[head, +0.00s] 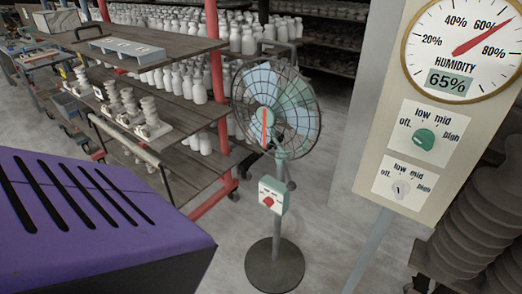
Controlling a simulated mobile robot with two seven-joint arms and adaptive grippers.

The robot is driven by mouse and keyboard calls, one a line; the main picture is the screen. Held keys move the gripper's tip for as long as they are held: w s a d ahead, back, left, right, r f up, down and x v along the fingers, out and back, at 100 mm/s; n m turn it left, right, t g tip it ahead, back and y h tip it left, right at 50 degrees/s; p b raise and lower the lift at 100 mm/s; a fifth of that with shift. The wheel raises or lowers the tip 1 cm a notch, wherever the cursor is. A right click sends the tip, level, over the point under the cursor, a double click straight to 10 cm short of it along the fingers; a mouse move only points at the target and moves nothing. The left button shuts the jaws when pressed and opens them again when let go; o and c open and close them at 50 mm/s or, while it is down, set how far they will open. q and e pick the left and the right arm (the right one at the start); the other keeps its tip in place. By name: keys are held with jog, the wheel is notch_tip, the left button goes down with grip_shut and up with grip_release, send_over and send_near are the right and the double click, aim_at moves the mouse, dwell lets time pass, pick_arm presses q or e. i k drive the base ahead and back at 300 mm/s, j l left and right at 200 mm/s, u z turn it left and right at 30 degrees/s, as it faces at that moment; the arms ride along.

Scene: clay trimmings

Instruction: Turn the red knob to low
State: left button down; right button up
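A small red knob (268,201) sits low on the front of a pale green control box (273,194). The box is fixed to the pole of a standing fan (276,108). The knob looks like a tilted square. The markings around it are too small to read, so I cannot tell its setting. On the humidity panel (432,164) at the right, a green knob (424,139) and a white knob (401,188) each have off, low, mid and high marks. Neither of my grippers shows in the head view.
A purple slotted housing (90,215) fills the lower left. Shelves with white bottles (198,90) stand behind the fan. A round dark base (274,268) carries the fan. Stacked dark ribbed pieces (480,225) stand at the right. Bare grey floor shows around the fan base.

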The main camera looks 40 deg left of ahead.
aim_at(269, 201)
jog(key=u, duration=1.25)
